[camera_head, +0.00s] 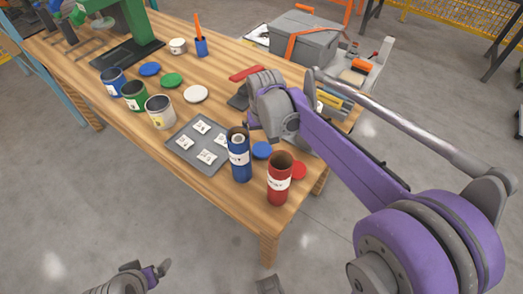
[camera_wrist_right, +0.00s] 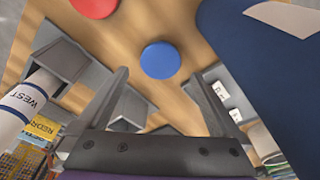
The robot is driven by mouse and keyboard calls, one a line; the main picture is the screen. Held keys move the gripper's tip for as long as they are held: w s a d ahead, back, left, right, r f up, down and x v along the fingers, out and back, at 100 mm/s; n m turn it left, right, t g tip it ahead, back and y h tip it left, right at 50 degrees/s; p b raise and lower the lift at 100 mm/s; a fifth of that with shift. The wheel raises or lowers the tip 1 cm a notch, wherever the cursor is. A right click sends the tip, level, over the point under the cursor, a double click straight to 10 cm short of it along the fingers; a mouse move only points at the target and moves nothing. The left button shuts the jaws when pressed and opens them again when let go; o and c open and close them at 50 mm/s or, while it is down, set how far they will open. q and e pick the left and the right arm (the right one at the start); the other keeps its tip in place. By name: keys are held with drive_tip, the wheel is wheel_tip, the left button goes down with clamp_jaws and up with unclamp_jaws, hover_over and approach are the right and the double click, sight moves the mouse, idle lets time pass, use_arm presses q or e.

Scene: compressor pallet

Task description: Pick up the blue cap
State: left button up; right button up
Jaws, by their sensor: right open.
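The blue cap (camera_head: 262,150) lies flat on the wooden table beside the blue canister (camera_head: 240,165), near the red cap (camera_head: 299,170). In the right wrist view the blue cap (camera_wrist_right: 160,60) shows beyond my fingertips, roughly centred between them. My right gripper (camera_head: 246,112) is open and empty, above the table just behind the blue cap; its fingers also show in the wrist view (camera_wrist_right: 161,88). My left gripper (camera_head: 156,274) is low at the bottom left, away from the table; its jaws are not clear.
The open red canister (camera_head: 279,180) stands close in front of the cap. The blue canister fills the wrist view's right side (camera_wrist_right: 262,65). A grey tray (camera_head: 178,147) with white packets lies to the left. Paint tins and lids stand farther back.

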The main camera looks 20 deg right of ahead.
sight(262, 149)
drive_tip(key=f, duration=0.5)
drive_tip(key=shift+w+b, duration=0.35)
drive_tip(key=shift+w, duration=0.05)
drive_tip(key=shift+r, duration=0.1)
drive_tip(key=c, duration=1.2)
